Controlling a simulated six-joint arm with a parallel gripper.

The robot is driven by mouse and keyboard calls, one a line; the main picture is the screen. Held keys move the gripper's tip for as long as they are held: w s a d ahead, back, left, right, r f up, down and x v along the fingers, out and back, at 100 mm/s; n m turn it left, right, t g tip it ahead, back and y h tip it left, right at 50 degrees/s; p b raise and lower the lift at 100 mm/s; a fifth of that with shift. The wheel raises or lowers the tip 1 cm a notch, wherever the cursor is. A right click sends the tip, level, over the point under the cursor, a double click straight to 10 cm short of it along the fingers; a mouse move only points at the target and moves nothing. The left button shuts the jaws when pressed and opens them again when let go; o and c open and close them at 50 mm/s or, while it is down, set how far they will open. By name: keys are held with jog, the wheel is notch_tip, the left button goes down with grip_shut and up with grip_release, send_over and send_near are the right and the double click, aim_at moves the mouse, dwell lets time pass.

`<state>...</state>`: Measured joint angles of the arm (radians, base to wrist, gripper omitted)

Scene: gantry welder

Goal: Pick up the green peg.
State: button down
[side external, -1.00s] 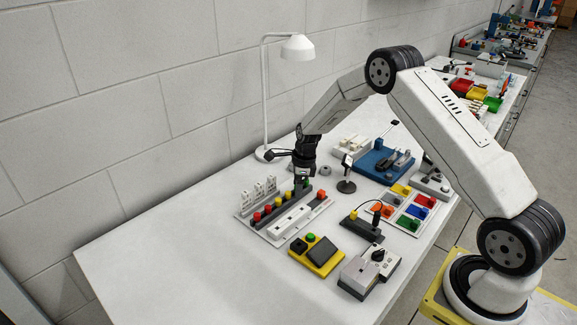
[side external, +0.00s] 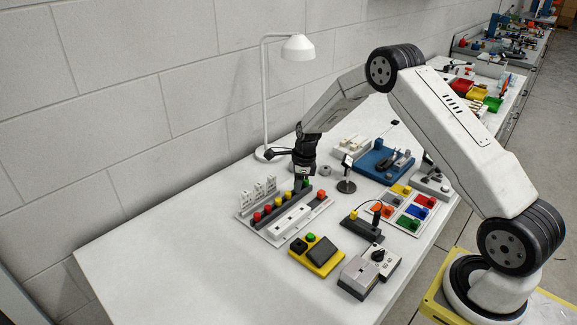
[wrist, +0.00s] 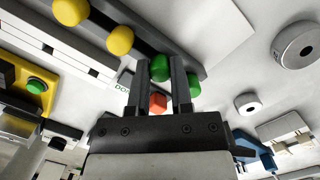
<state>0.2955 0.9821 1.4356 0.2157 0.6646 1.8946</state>
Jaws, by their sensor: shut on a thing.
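My gripper (side external: 300,180) points down over the far end of a dark rack (side external: 272,213) on a white base plate. In the wrist view its two fingers (wrist: 158,62) are closed around a green peg (wrist: 158,70), whose rounded top shows between them. A second green peg (wrist: 193,83) shows just outside the right finger. In the side view a green top (side external: 306,183) shows beside the fingers. Yellow pegs (wrist: 120,40) and red pegs (side external: 257,216) stand along the rack. I cannot tell whether the held peg is clear of its hole.
An orange-red block (side external: 321,195) stands close to the gripper. A white strip (side external: 290,221) runs alongside the rack. A white lamp (side external: 297,47) and a small black stand (side external: 346,186) are nearby. A yellow control box (side external: 316,256) sits in front. The table's left part is clear.

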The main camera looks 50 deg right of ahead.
jog(key=shift+r, duration=0.7)
jog(key=s+a+r, duration=0.3)
jog(key=s+r, duration=0.8)
jog(key=s, duration=0.2)
jog(key=shift+s, duration=0.35)
jog(key=shift+r, duration=0.1)
jog(key=w+a+f, duration=0.2)
jog(key=w+f, duration=0.3)
jog(key=w, duration=0.2)
jog(key=shift+w+f, duration=0.35)
jog(key=shift+f, duration=0.2)
jog(key=shift+f, duration=2.25)
